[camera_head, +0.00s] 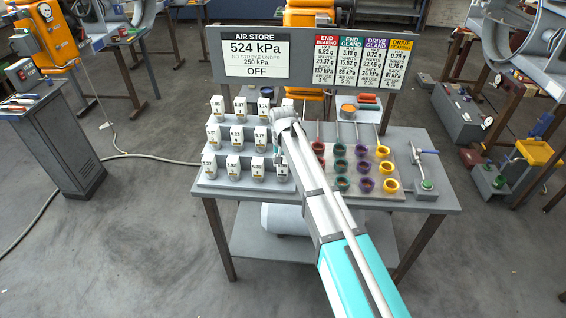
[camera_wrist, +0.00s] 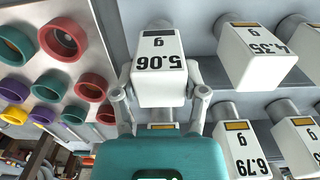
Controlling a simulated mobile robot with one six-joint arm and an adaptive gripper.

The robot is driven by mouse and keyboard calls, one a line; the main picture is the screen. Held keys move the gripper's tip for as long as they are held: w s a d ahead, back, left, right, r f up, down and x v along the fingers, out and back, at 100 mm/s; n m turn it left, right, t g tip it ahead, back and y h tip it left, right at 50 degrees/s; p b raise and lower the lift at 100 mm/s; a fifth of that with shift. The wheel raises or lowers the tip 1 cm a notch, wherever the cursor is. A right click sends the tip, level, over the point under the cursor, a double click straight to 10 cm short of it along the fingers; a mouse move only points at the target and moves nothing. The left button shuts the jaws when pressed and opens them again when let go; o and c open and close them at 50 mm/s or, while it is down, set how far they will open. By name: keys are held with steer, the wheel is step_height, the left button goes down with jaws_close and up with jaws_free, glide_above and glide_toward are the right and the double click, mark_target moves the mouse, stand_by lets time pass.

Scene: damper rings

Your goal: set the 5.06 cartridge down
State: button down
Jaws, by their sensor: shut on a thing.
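In the head view my gripper (camera_head: 284,124) is at the right end of the cartridge rack (camera_head: 204,181), and the arm hides much of the held cartridge.
The 6.79 cartridge (camera_wrist: 242,143) stands close by in the wrist view. Several coloured rings (camera_head: 362,168) sit on a board right of my arm. The sign board (camera_head: 300,45) stands behind the rack. A valve (camera_head: 427,184) is at the table's right end.

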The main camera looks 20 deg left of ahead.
steer(key=shift+f+b, duration=0.35)
steer(key=shift+f, duration=0.1)
steer(key=shift+f, duration=0.3)
stand_by(0.5)
steer(key=shift+c, duration=0.3)
jaws_free()
steer(key=shift+r, duration=0.2)
